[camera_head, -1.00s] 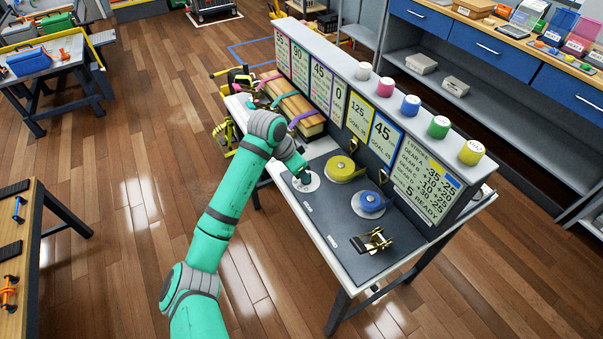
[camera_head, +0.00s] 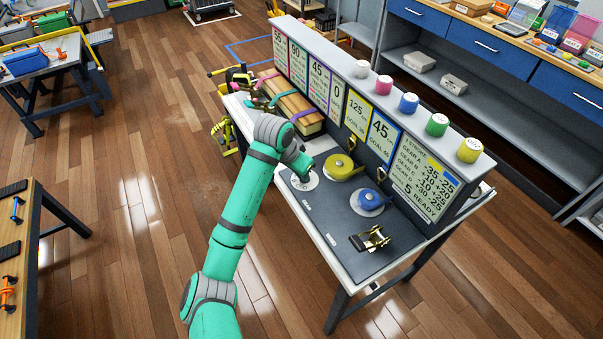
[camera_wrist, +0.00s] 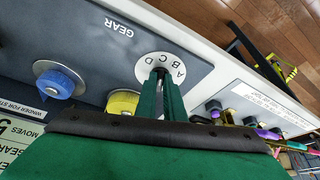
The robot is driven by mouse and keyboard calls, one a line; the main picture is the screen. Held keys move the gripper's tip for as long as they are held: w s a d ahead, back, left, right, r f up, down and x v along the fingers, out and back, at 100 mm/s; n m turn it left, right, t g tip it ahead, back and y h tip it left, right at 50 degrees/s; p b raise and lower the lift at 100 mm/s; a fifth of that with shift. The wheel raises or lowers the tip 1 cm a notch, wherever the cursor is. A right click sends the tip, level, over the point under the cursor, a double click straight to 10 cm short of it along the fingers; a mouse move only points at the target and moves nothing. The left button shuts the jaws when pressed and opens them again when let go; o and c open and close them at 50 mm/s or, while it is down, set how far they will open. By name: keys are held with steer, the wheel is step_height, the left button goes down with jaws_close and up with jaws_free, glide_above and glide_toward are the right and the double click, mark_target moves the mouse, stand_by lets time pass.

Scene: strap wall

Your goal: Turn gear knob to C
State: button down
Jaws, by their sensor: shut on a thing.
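The gear dial is a white disc (camera_head: 305,183) on the dark panel of the strap bench. In the wrist view the disc (camera_wrist: 145,69) shows the letters A, B, C and D, with the word GEAR printed beside it. My gripper (camera_wrist: 161,77) has its two green fingers shut on the gear knob at the disc's centre. The knob is mostly hidden between the fingers, so I cannot tell which letter it points to. In the head view my gripper (camera_head: 302,176) is over the disc and largely covered by my wrist.
A yellow spool (camera_head: 341,166) and a blue spool (camera_head: 371,200) stand right of the dial. A metal ratchet buckle (camera_head: 371,240) lies near the bench front. The sign board (camera_head: 421,178) rises behind, topped by several coloured caps. Strapped wooden boards (camera_head: 291,103) lie beyond my wrist.

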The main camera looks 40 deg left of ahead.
steer(key=c, duration=1.9)
jaws_free()
steer(key=shift+o, duration=0.2)
steer(key=shift+s+a, duration=0.1)
steer(key=shift+s, duration=0.05)
steer(key=v, duration=1)
steer(key=shift+s+r, duration=0.2)
steer(key=shift+r, duration=0.15)
